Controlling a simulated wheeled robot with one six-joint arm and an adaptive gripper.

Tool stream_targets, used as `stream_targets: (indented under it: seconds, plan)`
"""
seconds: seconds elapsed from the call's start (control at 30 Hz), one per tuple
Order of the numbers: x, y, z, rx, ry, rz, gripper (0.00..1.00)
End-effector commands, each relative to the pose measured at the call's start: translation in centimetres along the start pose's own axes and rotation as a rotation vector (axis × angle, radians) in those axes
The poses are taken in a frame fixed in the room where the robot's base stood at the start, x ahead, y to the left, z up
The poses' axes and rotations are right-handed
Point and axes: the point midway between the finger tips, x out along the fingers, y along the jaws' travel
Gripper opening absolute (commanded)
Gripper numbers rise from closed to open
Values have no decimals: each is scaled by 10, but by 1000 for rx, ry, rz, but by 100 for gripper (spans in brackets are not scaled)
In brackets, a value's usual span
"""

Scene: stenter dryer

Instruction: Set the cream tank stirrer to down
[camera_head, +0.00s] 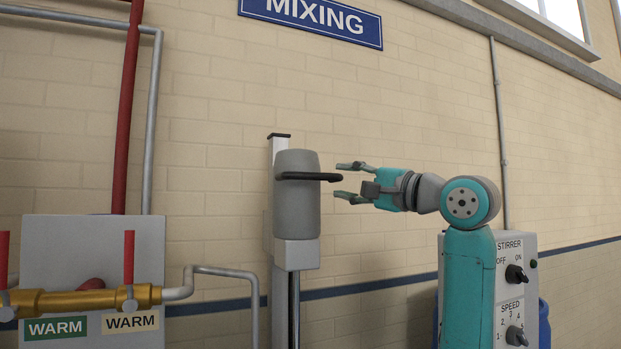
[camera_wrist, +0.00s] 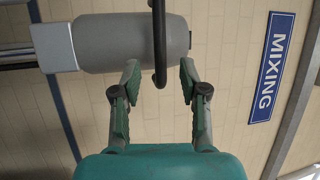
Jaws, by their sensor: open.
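The stirrer is a grey rounded motor head (camera_head: 297,215) on a vertical rail (camera_head: 280,150) at the wall, with a black handle bar (camera_head: 308,176) sticking out from its upper part. In the head view my gripper (camera_head: 343,181) is open just right of the handle's end, its fingers pointing left toward it. In the wrist view the grey motor head (camera_wrist: 128,42) lies sideways, and the black handle (camera_wrist: 159,50) hangs ahead between my two open fingertips (camera_wrist: 160,78). The fingers look apart from the handle. The tank and the stirrer's lower end are out of view.
A grey control box (camera_head: 512,268) with STIRRER and SPEED knobs stands right, behind my arm. Brass pipework (camera_head: 80,300) with red levers and WARM labels is at lower left. A blue MIXING sign (camera_head: 312,16) hangs on the brick wall above.

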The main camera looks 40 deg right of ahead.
Motion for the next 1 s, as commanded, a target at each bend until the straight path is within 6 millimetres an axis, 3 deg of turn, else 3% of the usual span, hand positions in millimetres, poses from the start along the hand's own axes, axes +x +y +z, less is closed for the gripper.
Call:
stream_targets:
  seconds: [0.3, 0.5, 0.93, 1.0]
  plan:
    - [57, 0, 1, 2, -3, 1, 43]
    - [80, 0, 0, 1, -1, 0, 43]
    - [88, 0, 0, 0, 0, 0, 43]
    - [88, 0, 0, 0, 0, 0, 26]
